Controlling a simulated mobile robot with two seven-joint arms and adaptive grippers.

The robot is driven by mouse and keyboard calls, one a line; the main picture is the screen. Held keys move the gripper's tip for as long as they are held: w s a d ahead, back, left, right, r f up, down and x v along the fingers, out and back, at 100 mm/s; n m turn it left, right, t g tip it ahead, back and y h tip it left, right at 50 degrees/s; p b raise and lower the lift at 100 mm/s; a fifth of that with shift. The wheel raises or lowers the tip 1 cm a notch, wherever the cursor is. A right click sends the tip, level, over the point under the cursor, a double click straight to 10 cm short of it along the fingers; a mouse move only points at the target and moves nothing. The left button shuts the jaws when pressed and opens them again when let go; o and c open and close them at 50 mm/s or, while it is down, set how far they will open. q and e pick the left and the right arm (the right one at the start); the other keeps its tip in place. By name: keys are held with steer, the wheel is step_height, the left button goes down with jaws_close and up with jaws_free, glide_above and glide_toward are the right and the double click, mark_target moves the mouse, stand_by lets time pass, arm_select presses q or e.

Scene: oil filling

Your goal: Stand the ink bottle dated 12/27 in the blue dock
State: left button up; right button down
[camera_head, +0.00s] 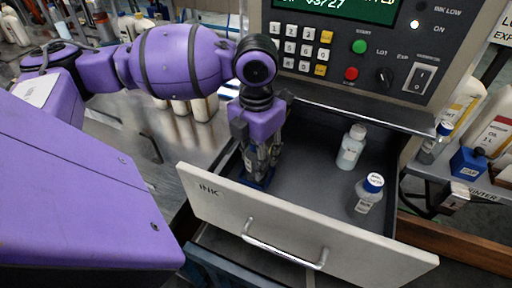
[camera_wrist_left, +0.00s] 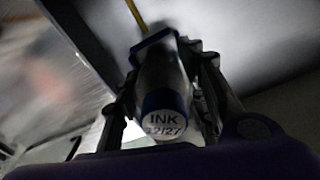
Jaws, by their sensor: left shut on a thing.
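My left gripper (camera_head: 262,160) reaches down into the open drawer. It is shut on the ink bottle (camera_wrist_left: 166,112); the bottle's end facing the wrist camera reads INK 12/27 and has a blue rim. In the head view the fingers mostly hide this bottle. A blue edge of what looks like the dock (camera_head: 260,183) shows below the fingers on the drawer floor. It also shows at the bottle's far end in the left wrist view (camera_wrist_left: 153,40). I cannot tell whether the bottle rests in it. My right gripper is not in view.
In the drawer (camera_head: 310,205) stand a clear bottle with a white cap (camera_head: 351,148) and another with a blue-rimmed cap (camera_head: 367,195). A control panel (camera_head: 350,50) rises behind. Another bottle (camera_head: 436,143) and a blue box (camera_head: 468,163) stand on the right shelf.

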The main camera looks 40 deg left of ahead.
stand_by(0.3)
arm_select(q)
steer(key=o, duration=1.4)
steer(key=shift+r, duration=0.1)
step_height(320, 180, up, 12)
steer(key=shift+f, duration=0.1)
